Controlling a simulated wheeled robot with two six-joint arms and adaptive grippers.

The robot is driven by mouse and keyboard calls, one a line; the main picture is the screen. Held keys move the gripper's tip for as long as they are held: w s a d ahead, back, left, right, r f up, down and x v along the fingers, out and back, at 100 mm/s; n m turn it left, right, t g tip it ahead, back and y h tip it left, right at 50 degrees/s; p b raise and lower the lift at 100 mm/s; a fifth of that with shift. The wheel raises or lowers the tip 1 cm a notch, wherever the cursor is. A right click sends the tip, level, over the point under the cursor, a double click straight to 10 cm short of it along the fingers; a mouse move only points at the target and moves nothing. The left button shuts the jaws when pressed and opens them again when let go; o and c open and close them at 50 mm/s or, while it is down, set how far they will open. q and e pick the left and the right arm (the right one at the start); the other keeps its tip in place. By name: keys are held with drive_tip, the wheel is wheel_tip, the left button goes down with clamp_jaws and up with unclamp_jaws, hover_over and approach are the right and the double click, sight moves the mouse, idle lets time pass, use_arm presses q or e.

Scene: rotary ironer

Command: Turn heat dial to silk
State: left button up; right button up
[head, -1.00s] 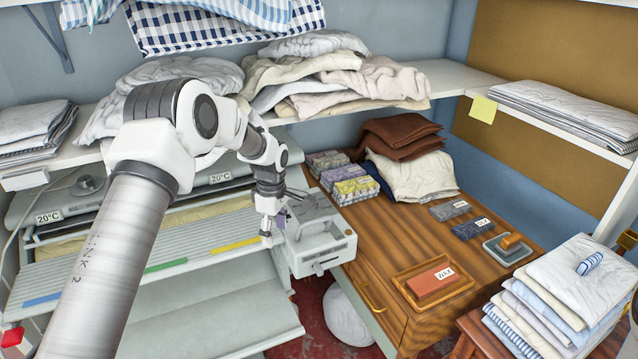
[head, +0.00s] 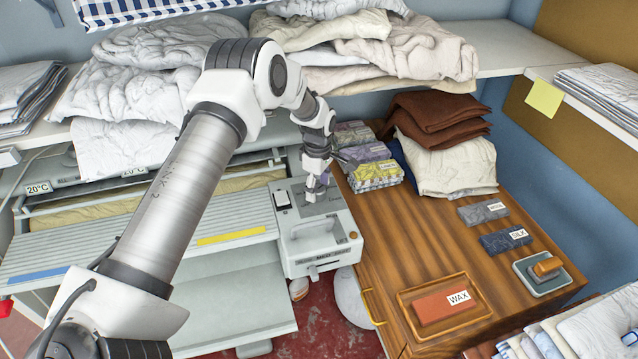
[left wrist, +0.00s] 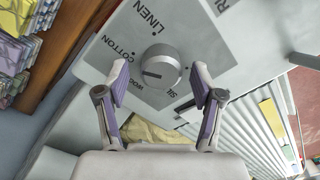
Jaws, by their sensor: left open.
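The heat dial (left wrist: 161,66) is a round grey knob on a grey panel in the left wrist view. LINEN, COTTON, WOOL and a partly hidden SILK label (left wrist: 159,93) surround it. Its dark mark lies on the lower left of its face, on the COTTON–WOOL side. My left gripper (left wrist: 161,88) is open, its purple-padded fingers either side of the dial's lower edge; I cannot tell whether they touch it. In the head view my left gripper (head: 317,187) hangs over the top of the control box (head: 322,244) and hides the dial. My right gripper is out of view.
The slatted ironer board (head: 130,248) lies left of the box. Right of it, a wooden cabinet top (head: 400,243) holds folded cloths, a wax tray (head: 447,307) and labelled fabric samples. A shelf piled with linen (head: 390,45) runs behind my arm.

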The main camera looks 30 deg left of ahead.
use_arm(q)
drive_tip(key=shift+w+f, duration=0.15)
drive_tip(key=shift+f, duration=0.2)
drive_tip(key=shift+s+d+r, duration=0.1)
drive_tip(key=shift+s+r, duration=0.1)
drive_tip(key=shift+s, duration=0.15)
drive_tip(key=c, duration=1.1)
drive_tip(key=shift+f+m, duration=0.1)
drive_tip(key=shift+m, duration=0.3)
drive_tip(key=shift+c, duration=0.2)
drive_tip(key=shift+m+b, duration=0.3)
drive_tip(key=shift+m, duration=0.6)
drive_tip(key=m, duration=0.3)
drive_tip(key=shift+f+m+b, duration=0.1)
drive_tip(key=shift+m+b, duration=0.2)
drive_tip(key=m+b, duration=0.1)
drive_tip(key=m, duration=0.4)
drive_tip(key=shift+m, duration=0.3)
